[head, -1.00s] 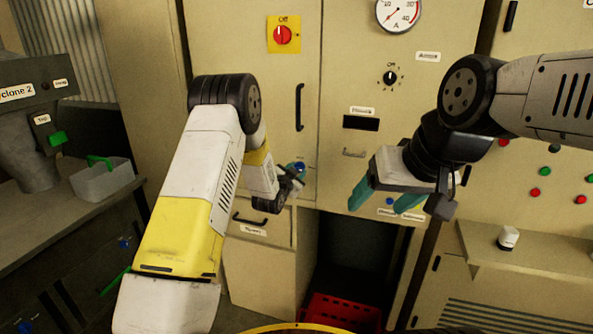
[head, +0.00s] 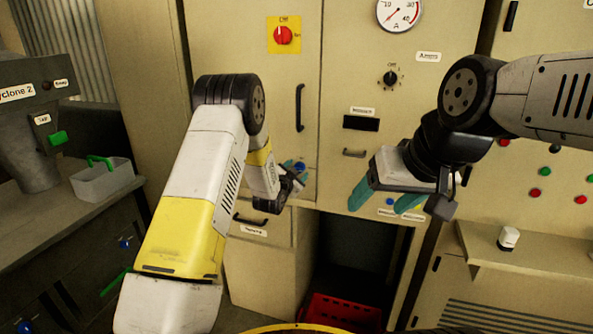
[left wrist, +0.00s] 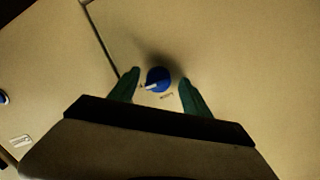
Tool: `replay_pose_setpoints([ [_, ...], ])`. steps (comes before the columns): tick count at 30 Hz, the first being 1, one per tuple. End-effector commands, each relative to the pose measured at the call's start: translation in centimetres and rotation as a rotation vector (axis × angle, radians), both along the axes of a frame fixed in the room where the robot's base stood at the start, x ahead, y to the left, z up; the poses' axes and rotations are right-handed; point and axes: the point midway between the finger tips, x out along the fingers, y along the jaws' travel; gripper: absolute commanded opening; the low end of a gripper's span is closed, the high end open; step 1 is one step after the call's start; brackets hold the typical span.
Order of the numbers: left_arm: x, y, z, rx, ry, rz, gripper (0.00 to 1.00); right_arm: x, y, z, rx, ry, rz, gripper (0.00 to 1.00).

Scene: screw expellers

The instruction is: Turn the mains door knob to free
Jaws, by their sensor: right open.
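In the left wrist view a blue round knob (left wrist: 158,80) with a white pointer sits on a beige door panel. The pointer points left and slightly down. Small labels beside it are too small to read. My left gripper (left wrist: 158,77) is open, with one green finger on each side of the knob and a gap visible on both sides. In the head view the knob (head: 300,167) shows just beyond my left gripper (head: 297,173), low on the left cabinet door. My right gripper (head: 381,203) is open and empty in front of the right-hand door.
A red rotary switch (head: 283,35) on a yellow plate is above, set at Off. A black door handle (head: 300,108) is above the knob. A drawer (head: 258,222) is below. A red crate (head: 340,311) stands in the opening.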

Motion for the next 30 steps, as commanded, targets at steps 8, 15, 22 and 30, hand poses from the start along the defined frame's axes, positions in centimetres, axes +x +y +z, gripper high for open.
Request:
replay_pose_setpoints([
  [8, -0.8, 0.2, 0.0, 0.000, 0.003, 0.000, 0.56, 0.0, 0.0, 0.0, 0.000, 0.000, 0.000, 0.69],
  [15, -4.6, 1.5, 0.6, -0.001, 0.003, 0.001, 0.56, 0.0, 0.0, 0.0, 0.000, 0.000, 0.000, 0.69],
  [22, -7.1, 2.3, 0.9, 0.000, 0.001, 0.001, 0.56, 0.0, 0.0, 0.0, 0.000, 0.000, 0.000, 0.69],
  [30, -7.4, 2.4, 1.0, 0.000, 0.000, 0.000, 0.56, 0.0, 0.0, 0.0, 0.000, 0.000, 0.000, 0.69],
])
